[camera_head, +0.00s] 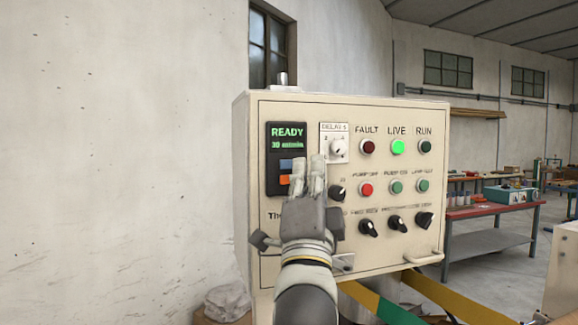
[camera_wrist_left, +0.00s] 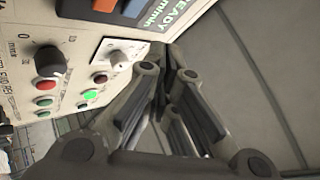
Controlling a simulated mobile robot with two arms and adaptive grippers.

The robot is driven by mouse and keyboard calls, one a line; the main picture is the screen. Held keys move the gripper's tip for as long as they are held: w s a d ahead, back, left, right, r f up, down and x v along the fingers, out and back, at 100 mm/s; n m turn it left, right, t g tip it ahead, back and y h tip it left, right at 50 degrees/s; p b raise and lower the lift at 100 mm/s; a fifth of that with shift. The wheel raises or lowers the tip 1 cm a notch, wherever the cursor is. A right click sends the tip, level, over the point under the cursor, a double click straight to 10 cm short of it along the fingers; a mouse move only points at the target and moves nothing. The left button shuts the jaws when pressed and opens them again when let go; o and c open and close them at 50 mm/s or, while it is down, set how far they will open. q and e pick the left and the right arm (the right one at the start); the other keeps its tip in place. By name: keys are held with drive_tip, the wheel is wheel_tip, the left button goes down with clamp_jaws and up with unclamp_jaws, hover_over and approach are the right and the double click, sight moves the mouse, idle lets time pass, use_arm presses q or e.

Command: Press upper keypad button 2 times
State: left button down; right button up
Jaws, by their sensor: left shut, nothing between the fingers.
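The cream control box has a dark display unit (camera_head: 286,143) reading READY in green. Under the text sit a blue upper keypad button (camera_head: 286,164) and an orange lower button (camera_head: 284,179). My left gripper (camera_head: 309,162) is shut and empty, in front of the panel, with its fingertips just right of the two buttons in the head view. In the left wrist view the blue button (camera_wrist_left: 133,8) and the orange button (camera_wrist_left: 105,5) are at the top edge, apart in the picture from my left gripper's tips (camera_wrist_left: 170,66). Contact with the panel is not visible. My right gripper is out of view.
A white delay dial (camera_head: 337,147) sits right of the display, close to my fingertips in the picture. Lamps, push buttons and black knobs (camera_head: 397,223) fill the panel's right side. A handle (camera_head: 424,259) sticks out at lower right. A red workbench (camera_head: 490,211) stands behind.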

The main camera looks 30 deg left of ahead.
sight(289, 164)
use_arm(q)
drive_tip(key=shift+w+a+p, duration=0.3)
drive_tip(key=shift+w+a, duration=0.7)
drive_tip(key=shift+a, duration=0.1)
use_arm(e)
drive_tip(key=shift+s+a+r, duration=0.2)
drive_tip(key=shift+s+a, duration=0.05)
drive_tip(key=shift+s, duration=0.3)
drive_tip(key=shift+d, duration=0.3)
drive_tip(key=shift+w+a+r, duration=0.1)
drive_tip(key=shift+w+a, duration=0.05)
use_arm(q)
drive_tip(key=shift+w+a, duration=0.3)
drive_tip(key=shift+a, duration=0.05)
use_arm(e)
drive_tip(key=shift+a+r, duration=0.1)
use_arm(q)
drive_tip(key=shift+w+a+p, duration=0.25)
drive_tip(key=shift+a+p, duration=0.05)
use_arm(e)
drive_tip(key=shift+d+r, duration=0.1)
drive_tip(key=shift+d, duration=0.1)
use_arm(q)
drive_tip(key=shift+s+d, duration=0.1)
drive_tip(key=shift+d, duration=0.05)
idle(0.5)
drive_tip(key=shift+s+d, duration=0.45)
